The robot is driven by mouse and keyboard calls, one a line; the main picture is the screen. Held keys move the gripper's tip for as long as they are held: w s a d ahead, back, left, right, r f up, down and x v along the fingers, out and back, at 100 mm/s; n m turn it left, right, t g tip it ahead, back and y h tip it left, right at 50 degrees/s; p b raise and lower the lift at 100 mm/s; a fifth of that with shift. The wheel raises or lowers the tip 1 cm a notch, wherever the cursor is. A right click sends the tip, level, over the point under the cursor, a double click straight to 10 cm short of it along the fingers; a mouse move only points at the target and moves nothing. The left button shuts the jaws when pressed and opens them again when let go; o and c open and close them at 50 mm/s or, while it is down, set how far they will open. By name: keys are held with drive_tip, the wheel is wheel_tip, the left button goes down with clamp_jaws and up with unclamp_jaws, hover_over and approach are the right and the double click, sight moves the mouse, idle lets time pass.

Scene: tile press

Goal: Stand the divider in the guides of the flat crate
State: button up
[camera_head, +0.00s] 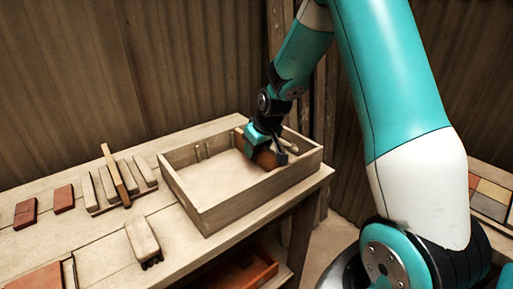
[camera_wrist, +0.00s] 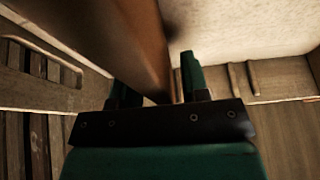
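The flat crate (camera_head: 238,201) is a pale, open wooden box on the bench. Thin upright guide strips (camera_head: 202,150) show on its far wall, and a pair of strips (camera_wrist: 244,78) shows at the right in the wrist view. The divider (camera_head: 266,159) is a brown panel inside the crate's right part. In the wrist view the divider (camera_wrist: 135,40) runs from the top down between the fingers. My gripper (camera_head: 265,143) is shut on it, low inside the crate. The divider's lower edge is hidden, so I cannot tell whether it sits between guides.
A rack of pale slats (camera_head: 120,184) with a brown stick across it stands left of the crate. A wooden brush (camera_head: 142,240) lies in front of it. Reddish tiles (camera_head: 63,198) lie further left. A red tray (camera_head: 245,272) sits on the shelf below.

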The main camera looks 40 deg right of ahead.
drive_tip(key=shift+s+r, duration=0.1)
drive_tip(key=shift+r, duration=0.5)
drive_tip(key=v, duration=1)
drive_tip(key=shift+s+r, duration=0.15)
drive_tip(key=shift+r, duration=0.1)
drive_tip(key=s+a+r+n+g+y, duration=0.2)
drive_tip(key=s+a+n, duration=0.1)
drive_tip(key=s+a, duration=0.9)
drive_tip(key=s+a+r+n+g+y, duration=0.2)
drive_tip(key=s+a+n, duration=0.1)
drive_tip(key=s+a, duration=0.8)
drive_tip(key=shift+s+a+r+n+g, duration=0.2)
drive_tip(key=shift+s+a+n+g, duration=0.15)
drive_tip(key=shift+a, duration=0.4)
